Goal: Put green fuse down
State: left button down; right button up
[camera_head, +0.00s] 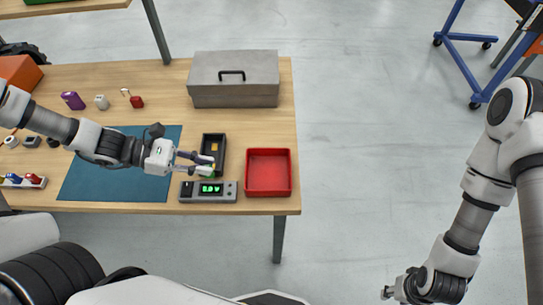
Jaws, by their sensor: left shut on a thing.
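My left gripper (207,164) is shut on the green fuse (209,175), of which only a little green shows by the fingertips. It is over the front part of a black tray (221,142), just behind a grey device (230,190) with a lit green display. Whether the fuse touches the tray or the device cannot be told. A yellow piece (214,147) lies in the tray. My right gripper (388,293) is low at the bottom, off the table, too small to read its opening.
A red open bin (268,151) stands right of the tray, and a grey toolbox (234,92) behind it. A blue mat (95,185) lies under my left arm. Purple, white and red small items stand at the back left.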

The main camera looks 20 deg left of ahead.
pick_arm(q)
jog(key=x, duration=0.1)
jog(key=b+x, duration=0.2)
jog(key=x, duration=0.1)
jog(key=shift+s+d+r, duration=0.1)
jog(key=shift+r, duration=0.2)
jog(key=w+d, duration=0.1)
jog(key=d, duration=0.2)
jog(key=w+d, duration=0.4)
jog(key=d, duration=0.1)
jog(key=shift+w+d+f, duration=0.1)
jog(key=shift+w+d, duration=0.1)
jog(key=shift+d, duration=0.2)
jog(key=f, duration=0.3)
jog(key=shift+w+d+f+p, duration=0.3)
jog(key=shift+w+d+p, duration=0.05)
jog(key=shift+p, duration=0.05)
jog(key=shift+f+b, duration=0.25)
jog(key=shift+b, duration=0.1)
jog(key=c, duration=1.2)
grip_release()
jog(key=shift+o, duration=0.2)
pick_arm(e)
jog(key=f, duration=0.2)
jog(key=shift+s+d+f, duration=0.1)
jog(key=shift+s+f, duration=0.25)
pick_arm(q)
jog(key=shift+r, duration=0.1)
